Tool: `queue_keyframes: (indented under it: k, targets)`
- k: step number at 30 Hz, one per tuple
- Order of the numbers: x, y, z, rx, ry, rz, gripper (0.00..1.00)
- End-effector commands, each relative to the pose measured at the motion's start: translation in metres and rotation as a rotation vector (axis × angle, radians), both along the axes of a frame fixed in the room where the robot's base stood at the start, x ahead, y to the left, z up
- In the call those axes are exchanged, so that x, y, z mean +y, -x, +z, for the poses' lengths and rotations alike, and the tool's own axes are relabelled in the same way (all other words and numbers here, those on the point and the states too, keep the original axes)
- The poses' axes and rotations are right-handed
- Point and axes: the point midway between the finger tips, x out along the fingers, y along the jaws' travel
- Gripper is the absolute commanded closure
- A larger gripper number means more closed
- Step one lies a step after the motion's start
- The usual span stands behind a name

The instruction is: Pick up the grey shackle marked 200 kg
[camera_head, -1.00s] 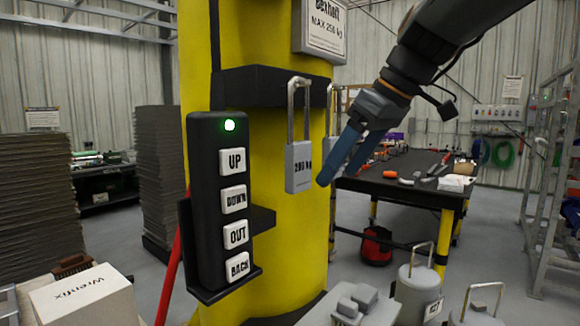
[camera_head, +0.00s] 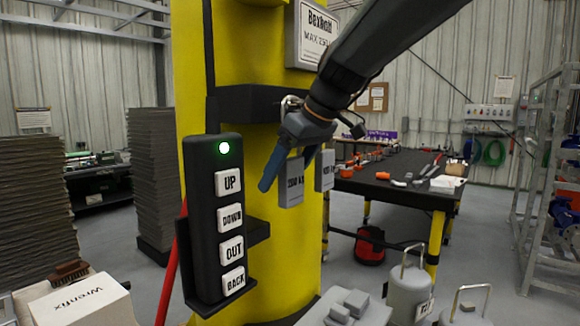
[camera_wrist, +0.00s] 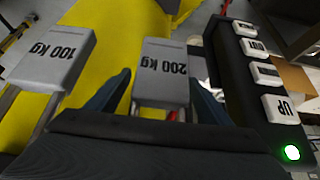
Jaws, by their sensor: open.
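The grey shackle marked 200 kg (camera_head: 291,191) hangs upright from the black bracket on the yellow column. In the wrist view, its block (camera_wrist: 163,62) lies between the two blue fingers of my gripper (camera_wrist: 160,80). My gripper (camera_head: 284,172) is open, with one finger on each side of the block. I cannot tell whether either finger touches it. My arm hides most of its wire loop in the head view. A second grey shackle (camera_head: 325,170) hangs beside it on the right; the wrist view shows its 100 kg marking (camera_wrist: 50,55).
A black button box (camera_head: 212,160) with a green light stands close to the left of my gripper. The yellow column (camera_head: 205,70) is behind the shackles. Grey weights (camera_head: 408,292) stand lower right. A black workbench (camera_head: 400,185) is at the back right.

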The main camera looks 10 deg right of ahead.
Motion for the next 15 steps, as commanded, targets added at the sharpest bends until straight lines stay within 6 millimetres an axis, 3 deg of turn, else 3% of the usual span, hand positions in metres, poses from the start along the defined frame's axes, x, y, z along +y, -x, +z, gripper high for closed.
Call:
queue_keyframes:
  k: [10,15]
  targets:
    - [0.0016,-0.0018,-0.0062,0.000,0.001,-0.001,0.27]
    - [0.0015,-0.0017,-0.0061,0.000,0.001,-0.001,0.54]
